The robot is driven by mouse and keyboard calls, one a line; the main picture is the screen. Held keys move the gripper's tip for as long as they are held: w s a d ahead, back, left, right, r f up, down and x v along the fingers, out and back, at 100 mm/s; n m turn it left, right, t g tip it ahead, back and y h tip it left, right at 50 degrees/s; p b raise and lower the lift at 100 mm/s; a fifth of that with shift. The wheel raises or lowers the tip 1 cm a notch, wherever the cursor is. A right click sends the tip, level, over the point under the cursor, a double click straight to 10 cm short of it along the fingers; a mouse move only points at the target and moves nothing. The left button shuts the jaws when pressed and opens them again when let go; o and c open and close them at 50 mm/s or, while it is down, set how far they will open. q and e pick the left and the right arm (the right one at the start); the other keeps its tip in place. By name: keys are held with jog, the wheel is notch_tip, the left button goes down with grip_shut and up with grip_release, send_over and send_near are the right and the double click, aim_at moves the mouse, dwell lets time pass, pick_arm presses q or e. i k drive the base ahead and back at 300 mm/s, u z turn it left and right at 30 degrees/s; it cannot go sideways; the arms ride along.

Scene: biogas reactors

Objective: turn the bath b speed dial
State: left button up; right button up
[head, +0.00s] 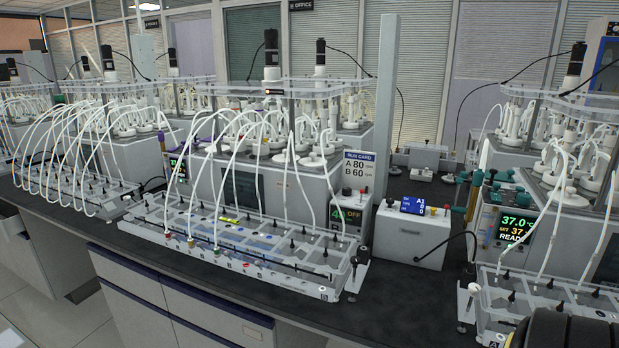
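The middle bath (300,190) has a tray (200,243) in front of it with a small label that looks like B. A dark display (345,216) at its right end shows 40 and OFF. Small knobs sit above this display, one dark (346,191) and one reddish (363,190); which is the speed dial I cannot tell. The run card (358,169) above reads A 80 rpm and B 60 rpm. The right bath's display (515,227) reads 37.0°C, SET 37 and READY; its tray (485,297) seems marked A.
Several white tubes arch over the trays. A grey post (387,100) rises behind. The black bench top (390,310) is bare between the trays.

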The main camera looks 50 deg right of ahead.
aim_at(346, 191)
jog(key=z, duration=0.75)
jog(key=i, duration=1.1)
jog(key=z, duration=1.05)
